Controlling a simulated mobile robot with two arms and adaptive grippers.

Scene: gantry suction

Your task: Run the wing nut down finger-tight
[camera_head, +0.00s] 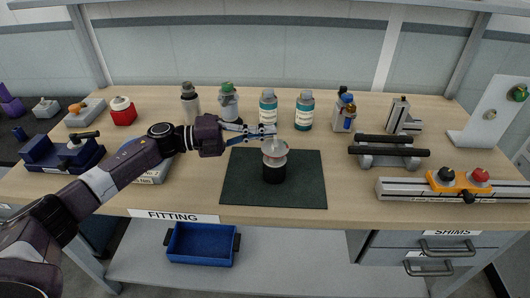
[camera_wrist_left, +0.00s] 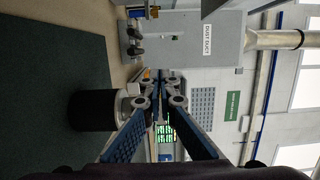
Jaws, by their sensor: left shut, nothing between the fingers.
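A black cylindrical fitting (camera_head: 274,172) stands upright on the dark green mat (camera_head: 308,190) in the head view. A pale, round top part with a reddish edge sits above it; I cannot make out the wing nut clearly there. The fitting also shows at the left of the wrist view (camera_wrist_left: 92,110), with a light metal part beside the fingers. My left gripper (camera_head: 272,131) reaches in from the left at the top of the fitting, its blue fingers shut and empty. Whether they touch the top part, I cannot tell. My right gripper is not in view.
Bottles (camera_head: 268,108) and a green-capped container (camera_head: 228,103) stand behind the mat. A clamp with black bars (camera_head: 390,152) and a rail with a red knob (camera_head: 480,175) are at the right. A blue bin (camera_head: 203,243) sits below the bench. The mat around the fitting is clear.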

